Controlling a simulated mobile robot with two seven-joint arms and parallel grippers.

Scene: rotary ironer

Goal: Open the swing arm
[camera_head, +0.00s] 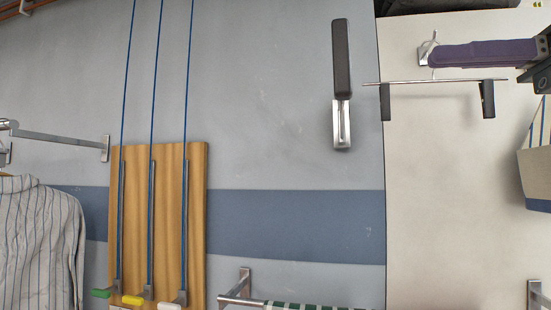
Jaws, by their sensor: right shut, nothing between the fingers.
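A purple padded bar (480,54) runs out to the right from a small metal wall bracket at the upper right. A slim black arm (342,58) points up from a metal wall bracket (342,130) near the middle. A bare metal arm (60,138) reaches left from a wall plate. I cannot tell for sure which is the swing arm. My right gripper (523,78) is at the right edge, close to the purple bar's outer end. It is shut and empty, and partly cut off; I cannot tell whether it touches the bar. My left gripper is out of view.
A hanger bar with black clips (485,100) hangs just below the purple bar. A striped shirt (38,240) hangs at left, beside a wooden board (197,220) with blue cords. A rail (240,290) is at the bottom. A striped bag (537,170) hangs at right.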

